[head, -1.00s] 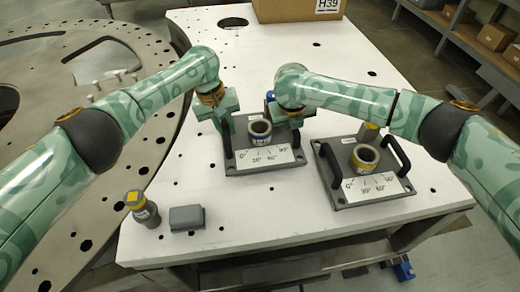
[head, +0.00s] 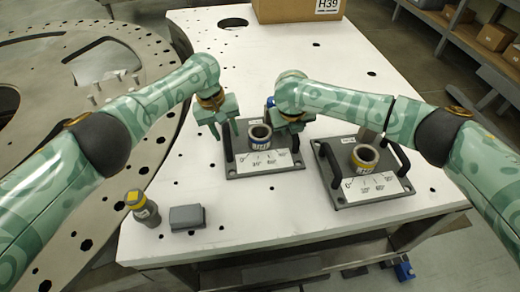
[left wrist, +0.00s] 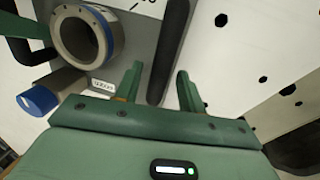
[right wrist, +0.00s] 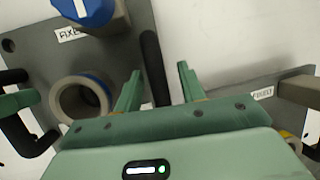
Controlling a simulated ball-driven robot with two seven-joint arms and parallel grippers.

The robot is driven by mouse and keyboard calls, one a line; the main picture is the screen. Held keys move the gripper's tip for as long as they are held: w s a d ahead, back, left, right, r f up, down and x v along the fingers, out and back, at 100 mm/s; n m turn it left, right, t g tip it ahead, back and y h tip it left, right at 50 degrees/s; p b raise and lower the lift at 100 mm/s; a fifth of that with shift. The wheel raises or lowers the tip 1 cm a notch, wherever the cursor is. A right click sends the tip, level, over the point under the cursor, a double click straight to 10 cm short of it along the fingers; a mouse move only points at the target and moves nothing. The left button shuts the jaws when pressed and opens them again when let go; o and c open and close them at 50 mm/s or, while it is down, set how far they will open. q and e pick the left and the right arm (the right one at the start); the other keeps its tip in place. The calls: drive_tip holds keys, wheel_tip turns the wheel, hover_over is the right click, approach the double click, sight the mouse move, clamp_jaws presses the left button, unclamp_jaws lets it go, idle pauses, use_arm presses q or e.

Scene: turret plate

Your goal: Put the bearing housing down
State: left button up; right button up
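The bearing housing, a grey plate with two black handles, stands on the white table in the head view (head: 236,171). It carries a round ring with a blue band (head: 260,136), which also shows in the left wrist view (left wrist: 82,38) and right wrist view (right wrist: 80,100). My left gripper (head: 226,134) is open; its fingers (left wrist: 158,80) are apart on either side of one handle (left wrist: 168,45). My right gripper (head: 291,128) is partly hidden in the head view. In the right wrist view its fingers (right wrist: 157,80) are apart, with the other handle (right wrist: 151,60) between them.
A similar plate (head: 345,198) with a yellow-banded ring (head: 365,157) stands close on the right. A yellow-topped cylinder (head: 142,208) and a grey block (head: 187,217) are at the front left. A cardboard box (head: 282,10) is at the back. The middle back of the table is clear.

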drive_tip(key=shift+r, duration=0.1)
drive_tip(key=shift+s+a+r, duration=0.15)
drive_tip(key=shift+r, duration=0.15)
use_arm(q)
wheel_tip(320, 180, up, 12)
drive_tip(key=a, duration=0.2)
drive_tip(key=shift+w+a+f, duration=0.2)
drive_tip(key=shift+w, duration=0.05)
use_arm(e)
drive_tip(key=v, duration=1.1)
drive_tip(key=shift+s+r, duration=0.1)
drive_tip(key=shift+r, duration=0.05)
